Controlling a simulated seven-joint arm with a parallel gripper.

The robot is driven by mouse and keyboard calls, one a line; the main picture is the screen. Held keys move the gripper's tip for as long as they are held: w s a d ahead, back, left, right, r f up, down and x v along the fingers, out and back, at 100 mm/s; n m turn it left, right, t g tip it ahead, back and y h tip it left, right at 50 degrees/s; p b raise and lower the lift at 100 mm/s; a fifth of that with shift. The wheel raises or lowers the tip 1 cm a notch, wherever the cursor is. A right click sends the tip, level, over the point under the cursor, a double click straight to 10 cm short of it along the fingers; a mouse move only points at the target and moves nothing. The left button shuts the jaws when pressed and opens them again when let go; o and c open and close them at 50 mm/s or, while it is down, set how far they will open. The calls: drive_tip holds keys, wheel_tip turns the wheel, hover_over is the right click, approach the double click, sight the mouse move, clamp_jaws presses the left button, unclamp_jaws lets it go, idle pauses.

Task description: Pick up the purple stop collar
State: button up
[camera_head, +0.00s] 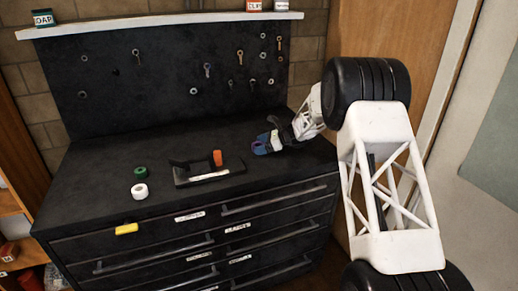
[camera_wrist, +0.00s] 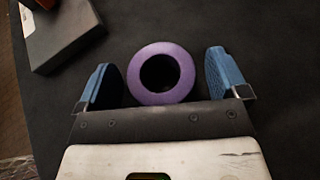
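The purple stop collar (camera_wrist: 180,82) is a ring with a dark round hole, lying on the black bench top. In the wrist view it sits between the two blue fingertips of my gripper (camera_wrist: 164,84), with a visible gap on each side. The gap to the right finger looks a little wider at the front.
A black fixture (camera_head: 205,174) with an orange piece (camera_head: 217,158) stands left of my gripper. A green ring (camera_head: 140,172) and a white ring (camera_head: 140,190) lie farther left. A yellow piece (camera_head: 127,229) is at the drawer front. A dark pegboard (camera_head: 180,75) stands behind.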

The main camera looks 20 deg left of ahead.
drive_tip(key=c, duration=0.9)
drive_tip(key=shift+r, duration=0.1)
drive_tip(key=shift+r, duration=0.75)
wheel_tip(320, 180, up, 2)
drive_tip(key=shift+r, duration=0.1)
drive_tip(key=s+d, duration=0.3)
drive_tip(key=s, duration=0.1)
drive_tip(key=s+d, duration=0.3)
drive_tip(key=s, duration=0.2)
drive_tip(key=s+d+r, duration=0.1)
drive_tip(key=s+d, duration=0.1)
drive_tip(key=s, duration=0.2)
drive_tip(key=shift+s+d, duration=0.2)
drive_tip(key=shift+d, duration=0.2)
